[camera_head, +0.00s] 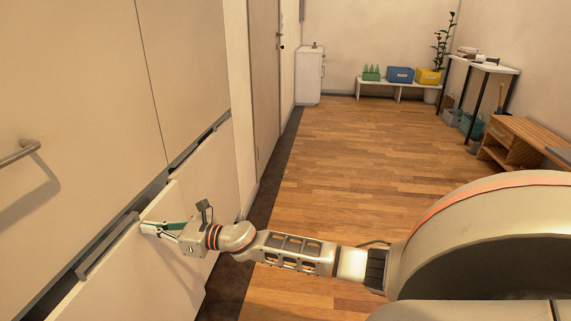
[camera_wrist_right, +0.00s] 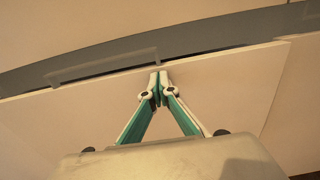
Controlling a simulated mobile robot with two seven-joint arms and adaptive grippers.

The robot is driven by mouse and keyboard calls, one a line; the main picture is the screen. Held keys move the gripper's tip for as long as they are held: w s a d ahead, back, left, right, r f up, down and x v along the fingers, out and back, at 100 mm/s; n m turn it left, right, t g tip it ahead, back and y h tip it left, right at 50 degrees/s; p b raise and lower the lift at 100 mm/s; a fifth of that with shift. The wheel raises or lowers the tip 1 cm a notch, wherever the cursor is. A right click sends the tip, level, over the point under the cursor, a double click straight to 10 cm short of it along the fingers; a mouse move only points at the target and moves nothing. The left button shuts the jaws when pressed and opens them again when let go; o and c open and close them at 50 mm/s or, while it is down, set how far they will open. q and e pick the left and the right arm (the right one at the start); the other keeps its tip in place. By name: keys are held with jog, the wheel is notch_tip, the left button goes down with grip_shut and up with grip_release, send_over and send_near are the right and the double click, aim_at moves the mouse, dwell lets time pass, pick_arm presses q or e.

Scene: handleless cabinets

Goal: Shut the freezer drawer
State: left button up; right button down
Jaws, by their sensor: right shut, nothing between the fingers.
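The freezer drawer front (camera_head: 140,275) is a pale panel at the lower left of the head view. Its upper edge stands out from the cabinet, with a dark gap behind it. My right gripper (camera_head: 146,228) is at the upper part of this panel, near its right end. In the right wrist view the drawer front (camera_wrist_right: 225,85) spans the picture, and the shut fingertips (camera_wrist_right: 159,76) meet just below its top edge. They look to be at or touching its face, with nothing between them. My left gripper is not in view.
Tall cabinet doors (camera_head: 75,90) rise above the drawer, one with a bar handle (camera_head: 18,152). The wooden floor (camera_head: 350,160) is clear. A low bench with boxes (camera_head: 400,76) stands at the back, and a wooden shelf unit (camera_head: 525,140) stands at right.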

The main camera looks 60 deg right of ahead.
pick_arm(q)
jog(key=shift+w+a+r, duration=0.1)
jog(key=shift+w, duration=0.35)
pick_arm(e)
jog(key=shift+x, duration=1)
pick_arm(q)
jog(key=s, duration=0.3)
pick_arm(e)
jog(key=v, duration=1.4)
